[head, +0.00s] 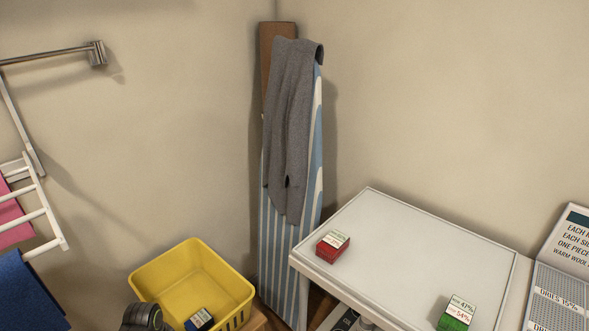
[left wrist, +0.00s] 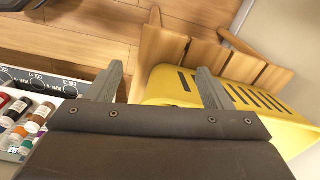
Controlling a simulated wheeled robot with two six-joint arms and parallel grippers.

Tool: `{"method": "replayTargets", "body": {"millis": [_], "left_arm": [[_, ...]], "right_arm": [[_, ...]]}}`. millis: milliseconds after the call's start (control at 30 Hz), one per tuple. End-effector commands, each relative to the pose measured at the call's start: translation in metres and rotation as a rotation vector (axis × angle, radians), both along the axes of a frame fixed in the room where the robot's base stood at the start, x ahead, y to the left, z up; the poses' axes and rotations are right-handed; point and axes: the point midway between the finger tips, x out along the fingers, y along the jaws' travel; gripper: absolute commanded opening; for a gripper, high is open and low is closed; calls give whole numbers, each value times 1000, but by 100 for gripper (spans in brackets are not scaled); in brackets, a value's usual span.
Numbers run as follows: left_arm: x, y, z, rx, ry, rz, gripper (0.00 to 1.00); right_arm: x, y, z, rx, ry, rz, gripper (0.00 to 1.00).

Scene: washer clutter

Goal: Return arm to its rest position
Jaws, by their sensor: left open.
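My left gripper (left wrist: 160,68) shows in the left wrist view with its two grey fingers spread apart and nothing between them. In the head view, a dark part of my left arm (head: 142,316) shows at the bottom edge, in front of the yellow basket (head: 181,266). The basket also shows in the left wrist view (left wrist: 170,85), close beyond the right finger. The fingertips are not visible in the head view. My right arm and gripper are in neither view.
A blue-labelled box (head: 199,320) lies in the basket. A red box (head: 333,246) and a green box (head: 457,313) sit on the white top (head: 400,235). A grey garment (head: 290,130) hangs over the striped ironing board (head: 318,150). A drying rack (head: 45,215) is at left.

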Motion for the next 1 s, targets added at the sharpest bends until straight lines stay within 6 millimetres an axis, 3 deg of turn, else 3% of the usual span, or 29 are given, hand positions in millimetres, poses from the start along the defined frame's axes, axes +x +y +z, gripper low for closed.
{"method": "replayTargets", "body": {"millis": [167, 267, 400, 600, 700, 800, 900, 1000], "left_arm": [[-39, 4, -60, 11, -5, 112, 74], [-75, 6, -104, 24, -12, 194, 74], [-146, 6, -166, 47, -30, 313, 74], [-264, -6, -228, 63, -61, 451, 74], [-317, -17, -244, 60, -76, 501, 74], [-356, -25, -252, 54, -89, 537, 74], [-379, -32, -256, 47, -98, 557, 74], [-388, -34, -257, 44, -103, 565, 74]], "right_arm": [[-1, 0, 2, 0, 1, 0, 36], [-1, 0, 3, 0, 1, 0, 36], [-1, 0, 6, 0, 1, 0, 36], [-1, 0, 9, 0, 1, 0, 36], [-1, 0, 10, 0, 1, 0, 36], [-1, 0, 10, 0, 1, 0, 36], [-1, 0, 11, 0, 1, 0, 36], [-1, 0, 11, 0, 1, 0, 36]]}}
